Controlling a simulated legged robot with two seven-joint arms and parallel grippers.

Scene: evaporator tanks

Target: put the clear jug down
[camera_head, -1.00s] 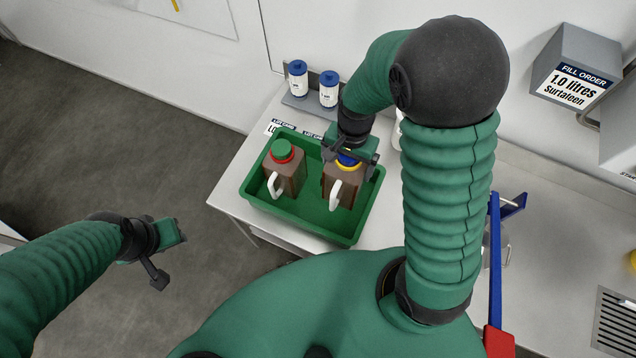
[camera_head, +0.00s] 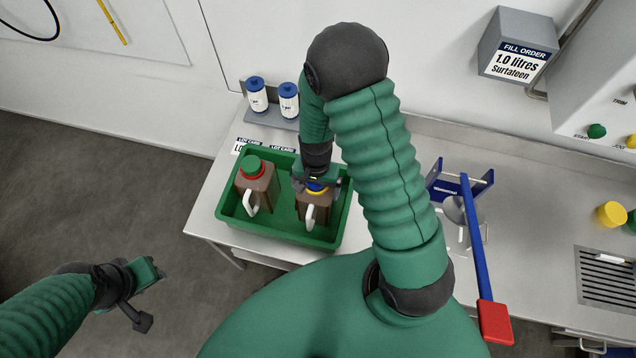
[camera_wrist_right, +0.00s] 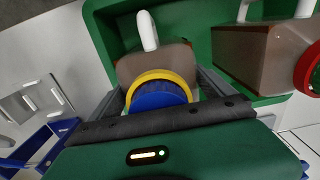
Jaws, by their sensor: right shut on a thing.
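A clear jug (camera_head: 456,236) appears to stand on the bench by the blue stand, partly hidden by that stand and a blue bar. My right gripper (camera_head: 316,187) is away from it, over the green tray. It is shut on a brown jug with a blue cap (camera_head: 313,208) and yellow collar, which sits in the tray's right part. In the right wrist view the gripper's fingers (camera_wrist_right: 160,90) lie on both sides of the blue cap (camera_wrist_right: 160,98). My left gripper (camera_head: 150,272) hangs over the floor, touching nothing; its fingers are unclear.
The green tray (camera_head: 282,239) also holds a brown jug with a green cap (camera_head: 262,190). Two white bottles (camera_head: 272,98) stand behind it. The blue stand (camera_head: 440,182) and red-ended blue bar (camera_head: 478,250) are at right. Bench is clear between stand and drain grille (camera_head: 605,280).

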